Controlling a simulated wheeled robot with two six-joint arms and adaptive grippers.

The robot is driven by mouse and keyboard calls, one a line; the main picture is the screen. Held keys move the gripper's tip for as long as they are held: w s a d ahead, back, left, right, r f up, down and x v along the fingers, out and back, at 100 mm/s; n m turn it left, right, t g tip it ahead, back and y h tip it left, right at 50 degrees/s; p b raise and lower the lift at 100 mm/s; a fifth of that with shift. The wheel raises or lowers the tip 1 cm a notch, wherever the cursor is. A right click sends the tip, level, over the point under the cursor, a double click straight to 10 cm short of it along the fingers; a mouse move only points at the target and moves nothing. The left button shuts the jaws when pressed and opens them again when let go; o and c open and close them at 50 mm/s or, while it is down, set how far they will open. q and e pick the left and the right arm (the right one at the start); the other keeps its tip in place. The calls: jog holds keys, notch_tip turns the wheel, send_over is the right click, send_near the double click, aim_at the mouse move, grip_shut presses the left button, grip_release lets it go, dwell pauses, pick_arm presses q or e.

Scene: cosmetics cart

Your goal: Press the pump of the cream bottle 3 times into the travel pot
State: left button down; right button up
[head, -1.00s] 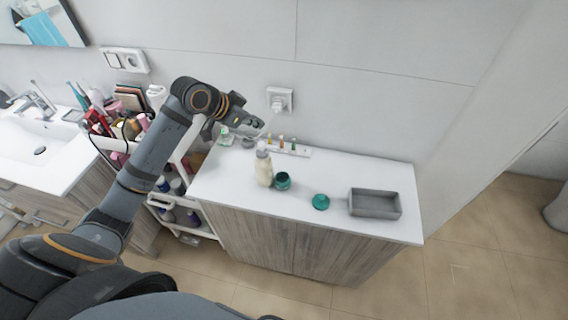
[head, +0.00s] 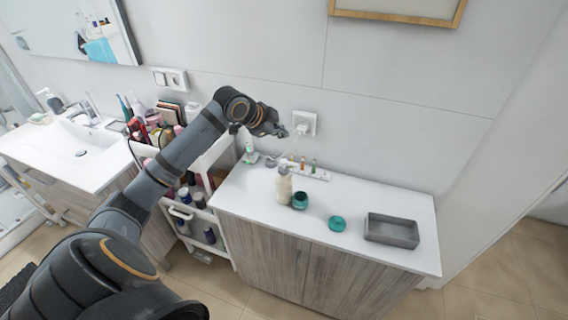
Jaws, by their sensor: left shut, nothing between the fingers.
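The cream bottle (head: 284,186) is a pale bottle with a pump top, upright on the white cabinet top. The travel pot (head: 300,200) is a small teal pot just right of the bottle's base, and its opening faces up. A teal round lid (head: 337,223) lies apart, further right. My left gripper (head: 281,131) is shut and empty, above and behind the bottle near the wall, apart from the pump. My right gripper is not in view.
A grey tray (head: 392,230) sits at the cabinet's right end. A power strip (head: 312,171) with small coloured items lies behind the bottle. A cart (head: 205,160) full of cosmetics stands left, beside the sink (head: 78,148). The cabinet's front strip is clear.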

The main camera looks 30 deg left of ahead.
pick_arm(q)
jog(key=b, duration=0.6)
send_over(285, 159)
jog(key=s, duration=0.2)
jog(key=f, duration=0.7)
jog(key=shift+w, duration=0.2)
jog(key=shift+f, duration=0.45)
jog(key=shift+f, duration=0.4)
jog(key=shift+f+b, duration=0.35)
jog(key=shift+f, duration=0.55)
dwell(0.5)
dwell(0.3)
